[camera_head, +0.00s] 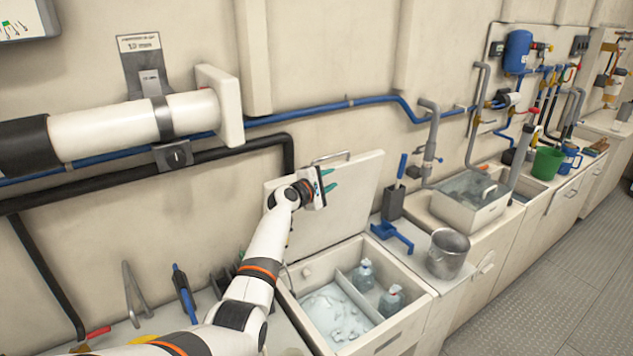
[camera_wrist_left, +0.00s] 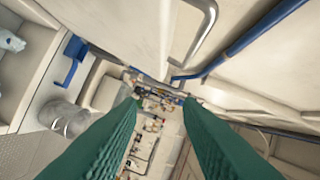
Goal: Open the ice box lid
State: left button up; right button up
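The ice box (camera_head: 400,324) stands open on the counter, with ice and two clear bottles inside. Its cream lid (camera_head: 352,200) stands raised behind it, leaning near the wall. The lid's metal bar handle (camera_head: 333,156) is at its top edge, and a metal bar also shows in the left wrist view (camera_wrist_left: 203,30). My left gripper (camera_head: 330,181) is in front of the upper part of the lid, below the handle. Its green fingers are apart with nothing between them, as the left wrist view (camera_wrist_left: 165,105) also shows. My right gripper is not in view.
A blue scoop (camera_head: 393,236) and a metal bucket (camera_head: 447,254) sit right of the ice box. A sink with a white bin (camera_head: 470,202) lies beyond. Blue and black pipes run along the wall. Tools lie on the counter at the left.

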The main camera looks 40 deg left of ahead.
pick_arm(q)
jog(key=shift+s+d+r, duration=0.1)
jog(key=shift+s+r, duration=0.1)
jog(key=shift+s, duration=1.25)
jog(key=shift+s+r, duration=0.2)
jog(key=shift+s, duration=1.2)
